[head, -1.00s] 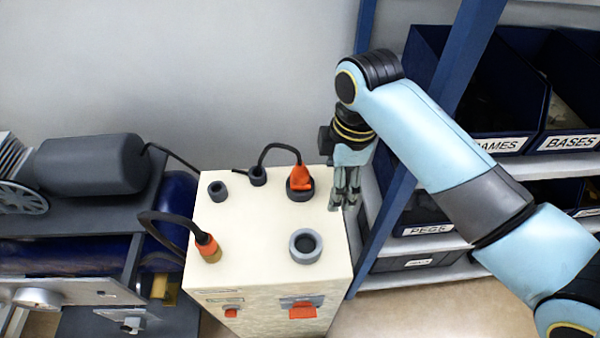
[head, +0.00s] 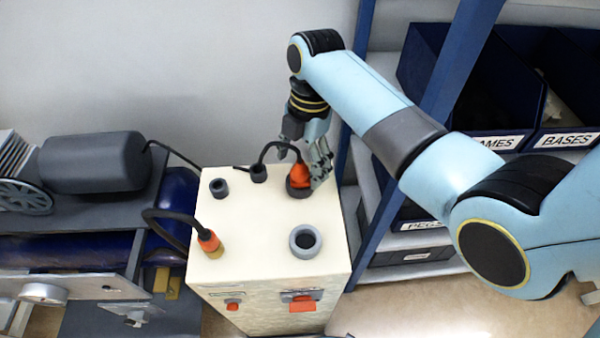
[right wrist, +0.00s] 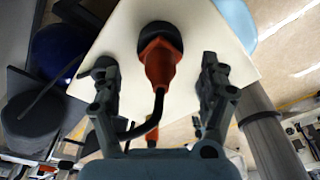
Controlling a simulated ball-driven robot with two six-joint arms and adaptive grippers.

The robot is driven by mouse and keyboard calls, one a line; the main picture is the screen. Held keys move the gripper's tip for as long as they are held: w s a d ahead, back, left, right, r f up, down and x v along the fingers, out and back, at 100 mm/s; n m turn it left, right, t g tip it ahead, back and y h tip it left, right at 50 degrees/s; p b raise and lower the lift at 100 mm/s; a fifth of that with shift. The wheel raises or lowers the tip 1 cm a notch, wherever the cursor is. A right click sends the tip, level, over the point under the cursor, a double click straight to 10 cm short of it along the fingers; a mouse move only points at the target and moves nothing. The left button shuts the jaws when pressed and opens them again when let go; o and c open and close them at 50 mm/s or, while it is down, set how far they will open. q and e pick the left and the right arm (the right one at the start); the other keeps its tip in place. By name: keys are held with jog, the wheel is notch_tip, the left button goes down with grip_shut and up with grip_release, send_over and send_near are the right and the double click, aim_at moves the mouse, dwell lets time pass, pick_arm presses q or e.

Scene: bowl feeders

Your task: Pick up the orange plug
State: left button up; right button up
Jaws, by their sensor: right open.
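The orange plug (head: 300,174) stands in a dark round socket at the back right of the cream box top, with a black cable looping from it to the left. My right gripper (head: 308,162) is open at the plug, reaching down from behind it. In the right wrist view the orange plug (right wrist: 160,64) shows between the two spread fingers of my right gripper (right wrist: 156,66), with a gap on each side. A second orange plug end (head: 208,241) on a black cable is at the box's front left. My left gripper is not in view.
The cream box (head: 260,225) also carries an empty grey ring socket (head: 305,241) and two small dark sockets. A blue rack post (head: 400,190) and shelves with bins stand close on the right. A dark motor (head: 95,160) is on the left.

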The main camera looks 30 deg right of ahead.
jog(key=shift+s+a+f, duration=0.1)
jog(key=shift+a+f, duration=0.05)
jog(key=shift+f, duration=1.25)
jog(key=c, duration=1.4)
jog(key=shift+o, duration=0.2)
jog(key=shift+r, duration=0.1)
